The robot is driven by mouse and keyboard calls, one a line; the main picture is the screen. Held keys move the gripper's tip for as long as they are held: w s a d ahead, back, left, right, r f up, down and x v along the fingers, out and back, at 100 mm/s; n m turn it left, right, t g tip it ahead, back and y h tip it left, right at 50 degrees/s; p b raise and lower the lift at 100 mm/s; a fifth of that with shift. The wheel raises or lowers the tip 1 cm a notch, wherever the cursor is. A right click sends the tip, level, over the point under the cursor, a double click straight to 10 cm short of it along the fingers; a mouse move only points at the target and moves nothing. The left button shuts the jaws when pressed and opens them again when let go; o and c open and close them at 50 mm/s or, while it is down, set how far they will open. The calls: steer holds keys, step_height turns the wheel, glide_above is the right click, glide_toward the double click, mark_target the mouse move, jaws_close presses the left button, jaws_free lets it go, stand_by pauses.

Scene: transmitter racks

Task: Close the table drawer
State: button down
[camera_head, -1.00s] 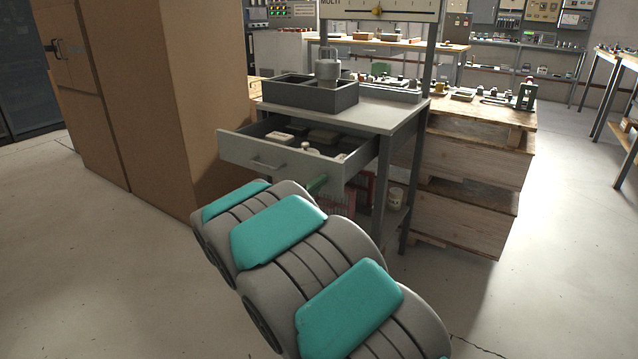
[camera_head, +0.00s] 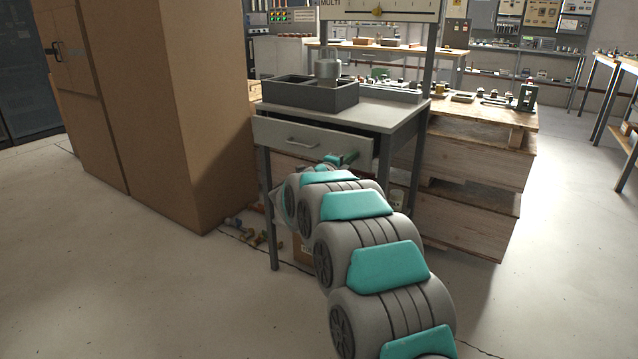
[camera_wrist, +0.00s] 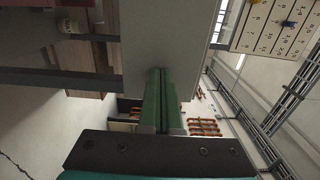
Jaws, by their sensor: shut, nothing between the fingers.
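The grey table drawer (camera_head: 285,134) sits under the top of the metal table (camera_head: 385,113). Its front is close to the table frame, with a narrow dark gap along its top, wider towards the right. The drawer's inside is no longer visible, and its handle (camera_head: 303,143) shows on the front. My gripper (camera_head: 347,159) is at the lower right of the drawer front, partly hidden by my arm. In the wrist view, the green fingers (camera_wrist: 161,72) are shut together with nothing between them. Their tips are at a grey panel (camera_wrist: 168,35), seemingly touching it.
A dark tray (camera_head: 308,96) with a metal canister (camera_head: 327,68) stands on the table. A tall brown cabinet (camera_head: 150,110) is at the left. Wooden crates (camera_head: 470,165) stand to the right. Small items (camera_head: 255,235) lie on the floor beside the table leg. Open floor lies in front.

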mark_target(359, 149)
steer(key=x, duration=0.4)
steer(key=shift+w+d, duration=0.25)
steer(key=shift+w, duration=0.05)
steer(key=shift+w+d+p, duration=0.1)
steer(key=shift+w+p, duration=0.05)
steer(key=shift+p, duration=0.15)
steer(key=shift+r, duration=0.4)
